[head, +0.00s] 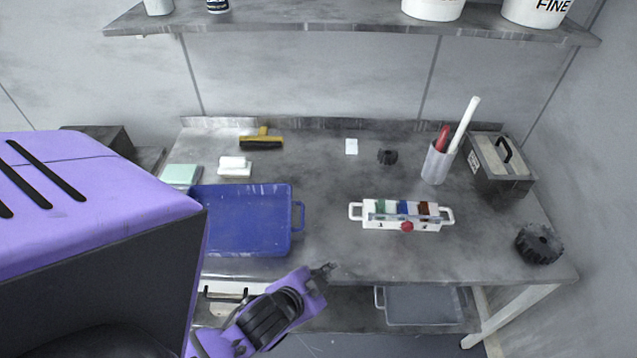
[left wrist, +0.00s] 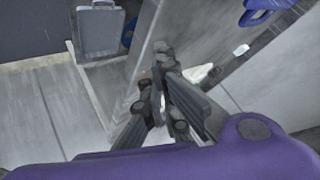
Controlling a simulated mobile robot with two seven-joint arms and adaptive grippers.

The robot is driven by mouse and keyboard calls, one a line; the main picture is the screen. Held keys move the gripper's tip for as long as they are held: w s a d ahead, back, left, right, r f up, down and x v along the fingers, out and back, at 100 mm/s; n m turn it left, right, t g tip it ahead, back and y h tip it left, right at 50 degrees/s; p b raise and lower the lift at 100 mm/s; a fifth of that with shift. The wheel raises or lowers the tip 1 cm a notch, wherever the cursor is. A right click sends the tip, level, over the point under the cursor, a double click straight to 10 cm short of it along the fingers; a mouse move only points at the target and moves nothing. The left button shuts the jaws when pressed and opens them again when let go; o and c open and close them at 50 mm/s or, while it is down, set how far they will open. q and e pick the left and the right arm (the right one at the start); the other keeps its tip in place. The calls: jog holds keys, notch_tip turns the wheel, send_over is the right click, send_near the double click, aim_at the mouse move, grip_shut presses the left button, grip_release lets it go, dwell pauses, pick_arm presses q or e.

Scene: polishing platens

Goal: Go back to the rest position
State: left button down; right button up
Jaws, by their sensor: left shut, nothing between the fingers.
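My left gripper (head: 326,268) is in the head view, just in front of the table's front edge, with its purple arm below it. Its dark fingers are together and hold nothing. They also show close together in the left wrist view (left wrist: 160,50). My right gripper is in neither view. The grey table (head: 330,225) lies beyond my left gripper. A large purple part of mine covers the left of the head view and hides what is behind it.
A blue tray (head: 240,245) lies on the table's left, near my arm. A white rack (head: 385,222) with coloured blocks stands right of centre. A cup with sticks (head: 436,165), a grey lidded box (head: 500,165) and a black knob (head: 540,243) are at right. A lower shelf holds a grey tray (head: 425,308).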

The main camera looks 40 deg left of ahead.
pick_arm(q)
jog(key=shift+s+f, duration=0.2)
jog(key=shift+s, duration=0.15)
dwell(0.3)
